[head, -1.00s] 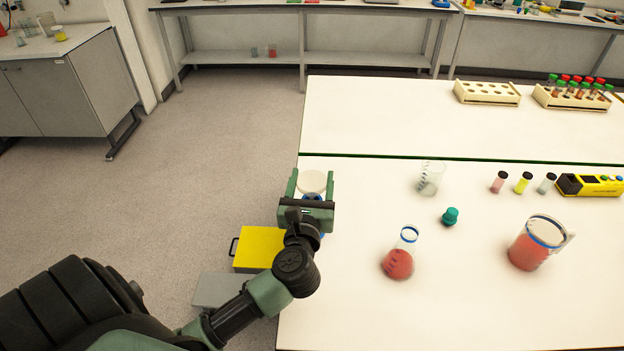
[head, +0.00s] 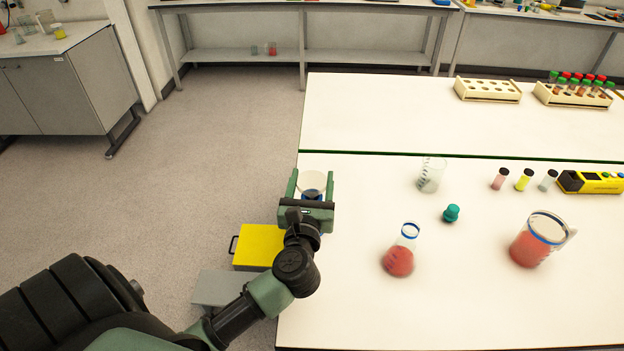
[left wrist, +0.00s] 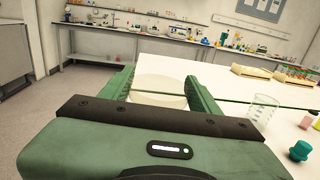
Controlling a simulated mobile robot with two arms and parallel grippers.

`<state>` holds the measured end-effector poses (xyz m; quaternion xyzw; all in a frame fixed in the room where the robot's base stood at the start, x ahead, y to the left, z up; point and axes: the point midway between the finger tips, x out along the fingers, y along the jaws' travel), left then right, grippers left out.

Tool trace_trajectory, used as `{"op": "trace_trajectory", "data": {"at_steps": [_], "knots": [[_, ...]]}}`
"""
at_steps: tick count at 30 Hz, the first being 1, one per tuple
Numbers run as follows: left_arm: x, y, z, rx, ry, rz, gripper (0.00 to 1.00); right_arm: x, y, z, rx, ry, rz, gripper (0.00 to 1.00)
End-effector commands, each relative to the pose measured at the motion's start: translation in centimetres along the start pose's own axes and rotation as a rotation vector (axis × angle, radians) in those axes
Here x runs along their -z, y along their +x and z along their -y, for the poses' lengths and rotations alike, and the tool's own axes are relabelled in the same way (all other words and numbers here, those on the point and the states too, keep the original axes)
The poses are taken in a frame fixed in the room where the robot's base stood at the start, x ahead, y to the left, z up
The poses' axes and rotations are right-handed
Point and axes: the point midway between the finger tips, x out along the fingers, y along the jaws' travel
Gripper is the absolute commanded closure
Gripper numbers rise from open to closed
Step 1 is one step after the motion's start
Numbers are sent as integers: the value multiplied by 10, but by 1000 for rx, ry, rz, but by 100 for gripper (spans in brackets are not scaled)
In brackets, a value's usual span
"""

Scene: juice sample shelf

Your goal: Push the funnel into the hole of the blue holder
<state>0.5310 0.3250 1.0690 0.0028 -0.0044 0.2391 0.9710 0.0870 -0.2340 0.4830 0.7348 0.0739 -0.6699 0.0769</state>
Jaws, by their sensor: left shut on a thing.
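My left gripper (head: 311,183) is shut on the pale, translucent funnel (head: 312,180) at the left edge of the near white table. The funnel's round rim faces up between the two green fingers. It also shows in the left wrist view as a whitish disc (left wrist: 158,90) between the fingers. Blue parts of the holder (head: 313,197) show just under the funnel, mostly hidden by the gripper body. I cannot tell how deep the funnel sits in the hole. My right gripper is in neither view.
To the right stand an empty beaker (head: 431,175), a teal stopper (head: 451,213), a flask of red liquid (head: 399,258) and a red-filled jug (head: 533,243). Small vials and a yellow device (head: 592,182) are farther right. Tube racks (head: 487,90) stand on the back table.

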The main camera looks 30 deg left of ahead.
Motion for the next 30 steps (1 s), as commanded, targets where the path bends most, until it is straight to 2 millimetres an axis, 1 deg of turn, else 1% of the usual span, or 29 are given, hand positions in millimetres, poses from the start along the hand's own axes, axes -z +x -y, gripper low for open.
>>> {"op": "trace_trajectory", "data": {"at_steps": [7,11,12,14,15,25,28,30], "knots": [[7,0,0,-1,0,0,83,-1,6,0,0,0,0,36],[5,0,0,0,0,0,83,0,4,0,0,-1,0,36],[5,0,0,0,0,0,33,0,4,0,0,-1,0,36],[5,0,0,0,0,0,16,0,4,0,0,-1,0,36],[5,0,0,0,0,0,13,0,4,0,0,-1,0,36],[6,-2,0,0,-1,-1,13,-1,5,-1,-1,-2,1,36],[8,-12,1,2,-3,-2,13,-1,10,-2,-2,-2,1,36],[9,-24,1,1,-3,-3,13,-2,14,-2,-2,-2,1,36]]}}
